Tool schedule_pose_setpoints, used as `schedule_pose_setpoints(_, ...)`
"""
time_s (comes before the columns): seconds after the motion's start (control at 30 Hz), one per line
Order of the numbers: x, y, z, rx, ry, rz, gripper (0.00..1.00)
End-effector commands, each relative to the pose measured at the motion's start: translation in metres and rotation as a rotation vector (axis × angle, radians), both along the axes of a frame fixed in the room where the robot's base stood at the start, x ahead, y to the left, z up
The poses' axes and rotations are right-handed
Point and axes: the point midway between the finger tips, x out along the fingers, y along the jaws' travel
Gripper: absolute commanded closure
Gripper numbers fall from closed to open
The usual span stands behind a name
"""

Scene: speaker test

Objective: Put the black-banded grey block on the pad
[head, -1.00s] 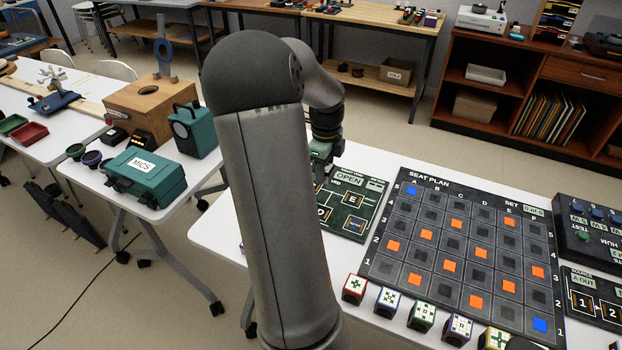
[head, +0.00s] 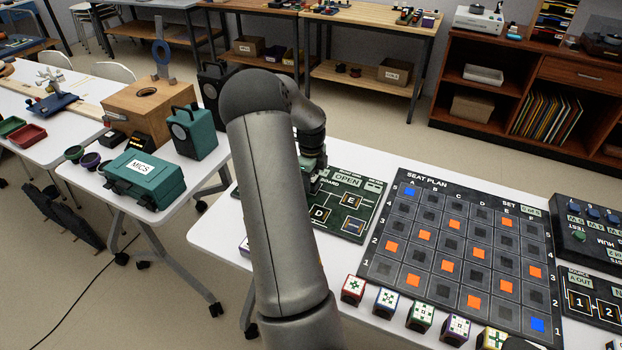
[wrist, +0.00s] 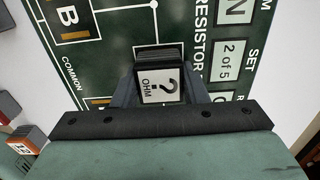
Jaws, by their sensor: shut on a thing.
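My gripper (wrist: 160,92) is shut on a small block (wrist: 160,84) in the wrist view. The block's near face is pale grey with "? OHM" on it, and its far side is dark. I cannot make out a separate black band. The block is over the dark green resistor board (wrist: 100,60), and whether it touches the board is unclear. In the head view, my gripper (head: 313,186) is over the left part of the board (head: 345,226), partly behind my arm. Boxes marked B, D and E show on the board; I cannot tell which is the pad.
Beside the board is a seat plan panel (head: 440,180) with orange and blue squares. Several patterned cubes (head: 420,317) line its front edge. In the wrist view, an orange-faced block (wrist: 26,143) is at the left. White table shows around the board.

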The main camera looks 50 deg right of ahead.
Motion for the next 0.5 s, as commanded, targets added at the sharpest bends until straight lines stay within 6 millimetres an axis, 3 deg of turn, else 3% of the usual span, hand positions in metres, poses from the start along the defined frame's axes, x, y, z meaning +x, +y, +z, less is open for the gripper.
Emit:
schedule_pose_setpoints(0.23, 0.0000, 0.0000, -0.0037, 0.000, 0.000, 0.000, 0.84)
schedule_pose_setpoints(0.27, 0.0000, 0.0001, -0.0038, 0.000, 0.000, 0.000, 0.58)
schedule_pose_setpoints(0.33, 0.0001, 0.0001, -0.0029, 0.000, 0.000, 0.000, 0.39)
schedule_pose_setpoints(0.5, 0.0000, 0.0001, -0.0029, 0.000, 0.000, 0.000, 0.39)
